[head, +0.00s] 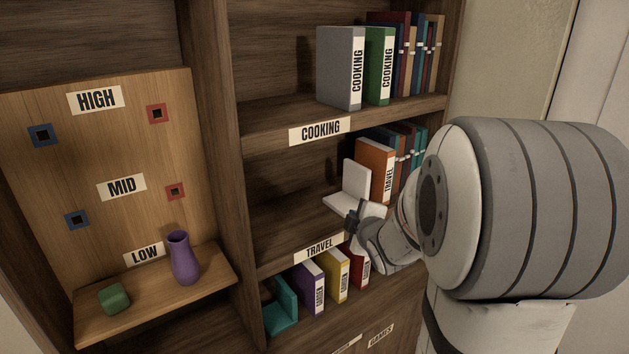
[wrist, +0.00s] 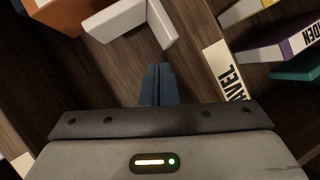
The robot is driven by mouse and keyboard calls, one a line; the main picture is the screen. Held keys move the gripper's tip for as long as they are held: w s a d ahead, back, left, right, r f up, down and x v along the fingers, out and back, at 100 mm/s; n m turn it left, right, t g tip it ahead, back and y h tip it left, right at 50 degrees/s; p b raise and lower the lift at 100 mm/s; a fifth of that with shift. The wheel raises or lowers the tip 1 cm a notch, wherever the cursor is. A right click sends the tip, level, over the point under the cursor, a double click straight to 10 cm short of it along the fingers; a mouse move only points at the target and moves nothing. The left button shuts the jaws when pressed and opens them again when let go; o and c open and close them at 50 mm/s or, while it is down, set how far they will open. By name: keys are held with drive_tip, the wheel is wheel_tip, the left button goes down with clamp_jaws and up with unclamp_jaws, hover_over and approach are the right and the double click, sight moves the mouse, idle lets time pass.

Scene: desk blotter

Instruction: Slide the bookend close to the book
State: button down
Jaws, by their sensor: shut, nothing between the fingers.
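The white L-shaped bookend (head: 356,183) stands on the middle shelf marked TRAVEL, its upright plate beside the orange TRAVEL book (head: 376,168) and its flat foot pointing left. Whether a narrow gap lies between plate and book is hard to tell. In the wrist view the bookend (wrist: 117,20) and part of the orange book (wrist: 72,14) show at the upper left. My gripper (head: 352,216) is shut and empty, low over the shelf in front of the bookend's foot. In the wrist view its closed fingertips (wrist: 157,70) are close to the foot; I cannot tell whether they touch.
More books (head: 408,147) stand right of the orange one. The shelf above holds COOKING books (head: 341,68). The shelf below holds GARDEN books (head: 309,287) and a teal bookend (head: 282,305). A purple vase (head: 183,258) and green block (head: 114,298) stand on the left ledge.

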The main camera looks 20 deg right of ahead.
drive_tip(key=w+d+n+t+y, duration=0.1)
drive_tip(key=w+d+n+t, duration=0.1)
drive_tip(key=n, duration=0.1)
drive_tip(key=n+t+y+p, duration=0.2)
drive_tip(key=n+p, duration=0.1)
drive_tip(key=p, duration=0.1)
hover_over(350, 202)
drive_tip(key=s+a, duration=0.2)
drive_tip(key=a, duration=0.2)
drive_tip(key=shift+w+d+r, duration=0.1)
drive_tip(key=shift+w+d, duration=0.05)
drive_tip(key=d, duration=0.1)
drive_tip(key=w+d+p, duration=0.1)
drive_tip(key=d, duration=0.1)
drive_tip(key=shift+w+d, duration=0.1)
drive_tip(key=shift+d, duration=0.05)
drive_tip(key=shift+w+d+p, duration=0.15)
drive_tip(key=shift+d+p, duration=0.15)
drive_tip(key=shift+p, duration=0.05)
drive_tip(key=shift+a+f, duration=0.1)
drive_tip(key=shift+f, duration=0.1)
